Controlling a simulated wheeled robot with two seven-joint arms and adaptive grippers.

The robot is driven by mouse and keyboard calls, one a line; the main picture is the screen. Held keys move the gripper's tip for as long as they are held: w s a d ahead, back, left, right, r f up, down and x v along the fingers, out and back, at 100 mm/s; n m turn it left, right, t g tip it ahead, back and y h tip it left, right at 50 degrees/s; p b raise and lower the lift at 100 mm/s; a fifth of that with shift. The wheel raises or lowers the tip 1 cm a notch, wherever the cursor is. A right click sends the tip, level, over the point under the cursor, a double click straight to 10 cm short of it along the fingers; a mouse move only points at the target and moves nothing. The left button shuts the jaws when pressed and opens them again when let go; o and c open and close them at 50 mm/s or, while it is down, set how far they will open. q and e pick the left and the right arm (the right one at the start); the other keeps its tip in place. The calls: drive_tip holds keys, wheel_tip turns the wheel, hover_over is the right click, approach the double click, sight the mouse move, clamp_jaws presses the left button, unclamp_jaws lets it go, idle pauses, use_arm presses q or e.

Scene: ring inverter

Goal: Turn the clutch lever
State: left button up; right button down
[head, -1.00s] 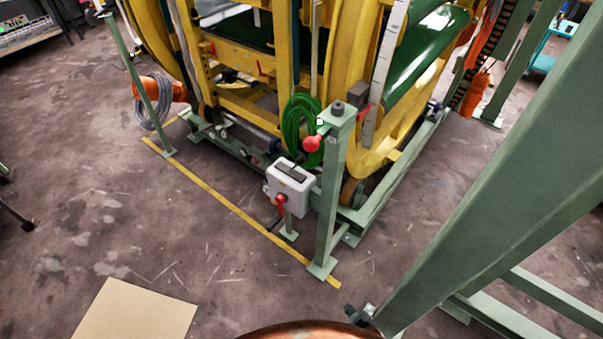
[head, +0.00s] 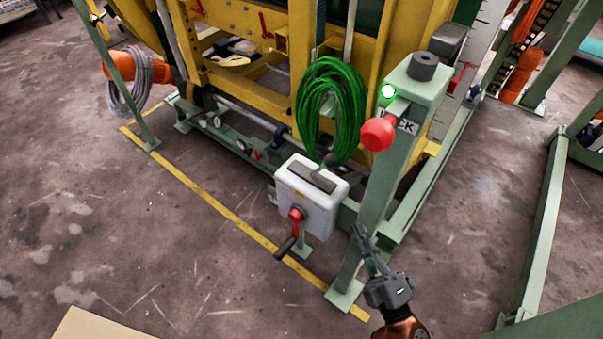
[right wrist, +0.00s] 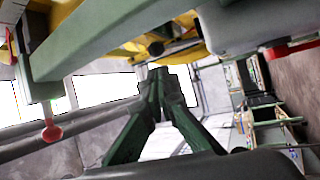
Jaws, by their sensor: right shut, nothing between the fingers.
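No label marks the clutch lever, so I cannot tell which handle it is. A red lever with a dark grip (head: 295,222) is on the front of a white box (head: 312,205). A red ball knob (head: 377,134) sticks out from the top of a green post (head: 370,225). A short dark-knobbed lever (head: 328,162) shows at the box's top. My right gripper (head: 358,232) is shut and empty, right of the box and overlapping the post in the picture. Its closed fingers show in the right wrist view (right wrist: 158,75). My left gripper is out of view.
A coiled green hose (head: 332,110) hangs behind the box. The yellow machine frame (head: 240,62) fills the back. A yellow floor line (head: 215,190) runs in front, with clear floor (head: 110,220) at the left. Green beams (head: 545,225) stand at the right.

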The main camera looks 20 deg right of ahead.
drive_tip(key=p, duration=0.3)
approach(321, 168)
wheel_tip(321, 168, up, 5)
drive_tip(key=w+d, duration=0.1)
drive_tip(key=w, duration=0.1)
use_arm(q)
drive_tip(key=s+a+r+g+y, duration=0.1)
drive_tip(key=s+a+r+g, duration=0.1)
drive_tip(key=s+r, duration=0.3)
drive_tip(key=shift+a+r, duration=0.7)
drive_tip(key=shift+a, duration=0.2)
use_arm(e)
drive_tip(key=shift+x, duration=0.8)
drive_tip(key=shift+d, duration=0.1)
